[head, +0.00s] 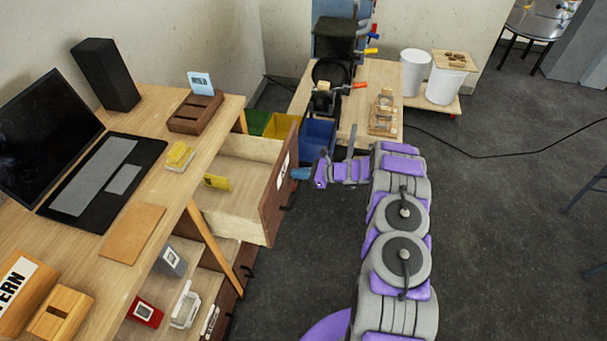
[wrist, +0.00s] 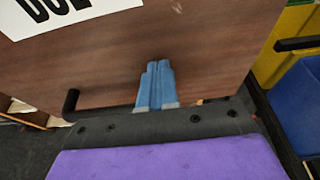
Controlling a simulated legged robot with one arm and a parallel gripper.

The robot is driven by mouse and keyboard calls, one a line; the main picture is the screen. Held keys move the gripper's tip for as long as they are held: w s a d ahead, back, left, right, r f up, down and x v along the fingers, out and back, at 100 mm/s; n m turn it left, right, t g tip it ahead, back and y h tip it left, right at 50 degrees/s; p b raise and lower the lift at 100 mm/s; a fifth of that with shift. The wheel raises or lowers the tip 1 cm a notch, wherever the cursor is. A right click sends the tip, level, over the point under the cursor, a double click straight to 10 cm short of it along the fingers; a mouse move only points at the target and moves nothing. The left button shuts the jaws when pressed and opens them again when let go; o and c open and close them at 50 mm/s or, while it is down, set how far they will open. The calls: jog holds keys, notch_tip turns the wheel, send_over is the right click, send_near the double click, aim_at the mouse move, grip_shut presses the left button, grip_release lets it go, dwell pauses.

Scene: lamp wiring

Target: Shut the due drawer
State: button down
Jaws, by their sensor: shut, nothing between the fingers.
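The due drawer (head: 247,208) is pulled out from the desk in the head view, with a light wood inside and a dark brown front. A yellow item (head: 217,183) lies inside it. In the wrist view the drawer front (wrist: 200,45) fills much of the picture, with part of a white label (wrist: 50,12) at the top left and a black handle (wrist: 70,102) at the lower left. My gripper (head: 296,173) is shut and empty, its blue fingertips (wrist: 155,68) together and pointing at the drawer front. I cannot tell whether they touch it.
The desk (head: 210,130) holds a laptop (head: 95,175), a black speaker (head: 106,75) and a brown card holder (head: 196,110). Yellow, green and blue bins (head: 317,138) stand behind the drawer. A cable crosses the floor at right, and the floor there is mostly clear.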

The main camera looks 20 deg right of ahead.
jog(key=w+a, duration=0.5)
jog(key=a, duration=0.5)
jog(key=w+a+b, duration=0.1)
jog(key=w+a, duration=0.5)
jog(key=a, duration=0.4)
jog(key=shift+w+r, duration=0.15)
jog(key=shift+w, duration=0.05)
